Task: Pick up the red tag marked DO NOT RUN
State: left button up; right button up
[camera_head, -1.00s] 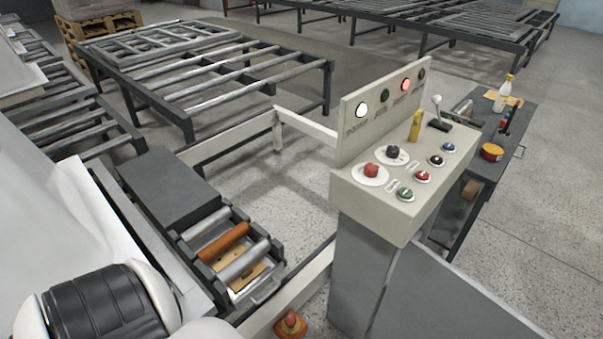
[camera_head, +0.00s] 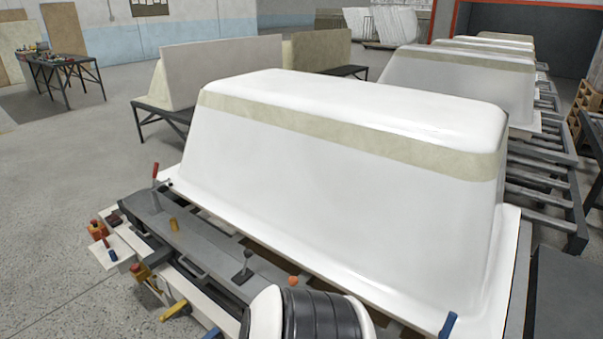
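I cannot make out a red tag marked DO NOT RUN in this view. Small red and orange items (camera_head: 98,229) sit on a ledge at the lower left, too small to read. Neither of my grippers shows. Only a black and white part of my own arm is in view at the bottom centre.
A large upturned white bathtub shell (camera_head: 345,165) fills the middle on a bench with levers (camera_head: 205,245). More shells (camera_head: 460,85) stand behind on roller conveyors (camera_head: 545,180). A table with small items (camera_head: 62,65) stands far left. The floor at left is clear.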

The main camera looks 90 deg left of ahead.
aim_at(104, 239)
jog(key=u, duration=4.15)
jog(key=i+j, duration=0.15)
jog(key=i, duration=0.25)
